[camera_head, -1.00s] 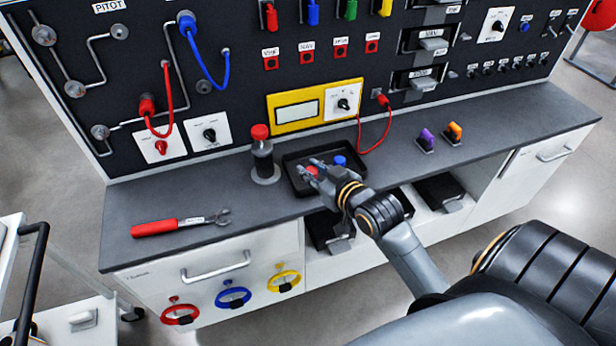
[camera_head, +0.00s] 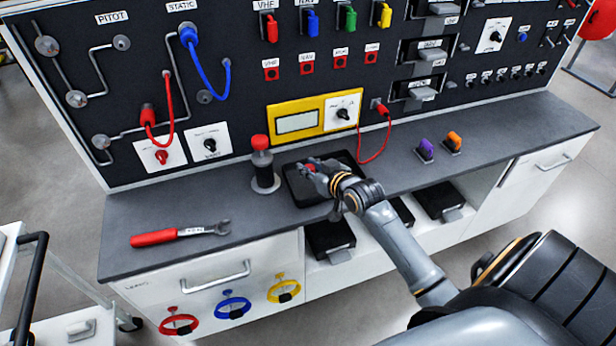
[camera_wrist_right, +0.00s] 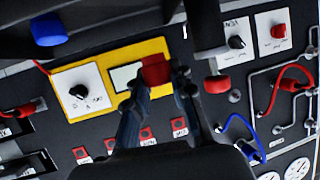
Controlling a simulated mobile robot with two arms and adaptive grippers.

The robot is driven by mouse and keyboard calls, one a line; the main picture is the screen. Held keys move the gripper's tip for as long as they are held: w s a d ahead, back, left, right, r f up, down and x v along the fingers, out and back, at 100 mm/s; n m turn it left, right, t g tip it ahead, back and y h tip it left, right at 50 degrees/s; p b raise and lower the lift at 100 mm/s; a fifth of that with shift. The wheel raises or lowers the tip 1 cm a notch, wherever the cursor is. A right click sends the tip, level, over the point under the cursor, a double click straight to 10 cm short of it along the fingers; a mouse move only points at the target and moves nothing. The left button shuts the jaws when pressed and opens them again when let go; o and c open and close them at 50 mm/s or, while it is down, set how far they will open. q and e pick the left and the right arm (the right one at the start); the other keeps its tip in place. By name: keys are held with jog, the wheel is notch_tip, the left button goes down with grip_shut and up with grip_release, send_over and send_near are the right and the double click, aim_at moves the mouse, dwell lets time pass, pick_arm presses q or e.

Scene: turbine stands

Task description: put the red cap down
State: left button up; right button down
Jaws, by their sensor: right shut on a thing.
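The red cap (camera_head: 312,164) is held between the fingertips of my right gripper (camera_head: 316,171), over the dark tray (camera_head: 301,195) on the bench. In the right wrist view the red cap (camera_wrist_right: 155,70) sits at the tips of the fingers (camera_wrist_right: 160,80). I cannot tell how high it is above the tray. A blue cap (camera_wrist_right: 48,28) shows at the top left of the right wrist view; in the head view my gripper hides it. My left gripper is not in view.
A red-topped dark post (camera_head: 262,165) stands just left of the tray. A red-handled wrench (camera_head: 178,233) lies at the bench's left. Purple (camera_head: 425,150) and orange (camera_head: 452,141) pieces stand to the right. The panel with a yellow meter (camera_head: 296,122) rises behind.

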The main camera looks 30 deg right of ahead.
send_over(308, 185)
jog(key=f, duration=0.4)
jog(key=shift+s+a+f, duration=0.15)
jog(key=shift+s+f, duration=0.05)
jog(key=shift+f, duration=0.1)
jog(key=shift+w+d+f+b, duration=0.1)
jog(key=shift+w+f+b, duration=0.05)
jog(key=shift+f, duration=0.4)
jog(key=shift+w+d+f+b, duration=0.1)
jog(key=shift+w+f+b, duration=0.05)
jog(key=shift+f, duration=0.95)
jog(key=shift+f, duration=0.2)
jog(key=c, duration=1.1)
grip_release()
jog(key=shift+c, duration=0.2)
jog(key=v, duration=1.4)
